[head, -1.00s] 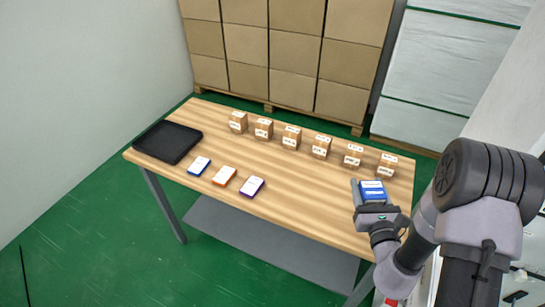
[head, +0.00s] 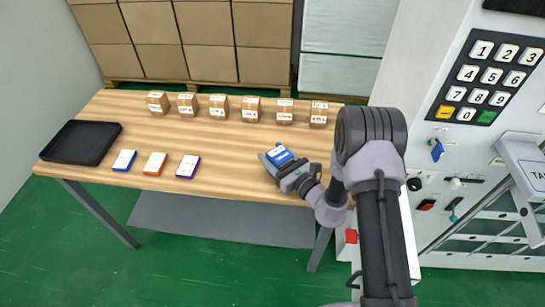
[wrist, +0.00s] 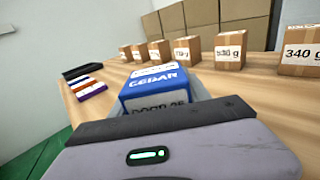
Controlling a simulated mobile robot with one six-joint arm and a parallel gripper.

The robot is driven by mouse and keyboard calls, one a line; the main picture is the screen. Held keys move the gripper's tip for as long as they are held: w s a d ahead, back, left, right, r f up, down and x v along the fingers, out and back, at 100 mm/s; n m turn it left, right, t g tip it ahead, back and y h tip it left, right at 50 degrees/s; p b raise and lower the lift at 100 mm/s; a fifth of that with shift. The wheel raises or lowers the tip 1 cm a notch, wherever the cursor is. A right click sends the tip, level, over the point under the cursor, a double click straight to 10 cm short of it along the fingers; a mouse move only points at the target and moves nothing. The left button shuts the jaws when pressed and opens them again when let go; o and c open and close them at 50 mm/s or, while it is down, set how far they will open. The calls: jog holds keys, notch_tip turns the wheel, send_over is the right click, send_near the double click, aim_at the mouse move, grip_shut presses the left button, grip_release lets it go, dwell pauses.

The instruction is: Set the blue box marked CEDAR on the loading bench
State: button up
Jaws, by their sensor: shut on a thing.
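The blue box marked CEDAR (head: 280,155) has a white label on top. It also shows in the wrist view (wrist: 158,82), where CEDAR is readable on its side. My gripper (head: 284,163) is shut on it, with the fingers along its sides. The box is over the right part of the wooden bench (head: 235,155), near the front edge. I cannot tell whether it touches the wood. The gripper's body hides the lower part of the box in the wrist view.
Several small brown boxes (head: 218,107) with weight labels line the bench's back. A black tray (head: 82,143) and blue, orange and purple cards (head: 155,163) lie at the left. A machine with a keypad (head: 490,77) stands at the right. The bench's middle is clear.

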aim_at(286, 166)
jog(key=shift+r, duration=0.1)
jog(key=o, duration=1.5)
jog(key=shift+s+d+r, duration=0.1)
jog(key=shift+s+d, duration=0.15)
jog(key=p+v, duration=0.1)
jog(key=v, duration=0.6)
jog(key=shift+p, duration=0.4)
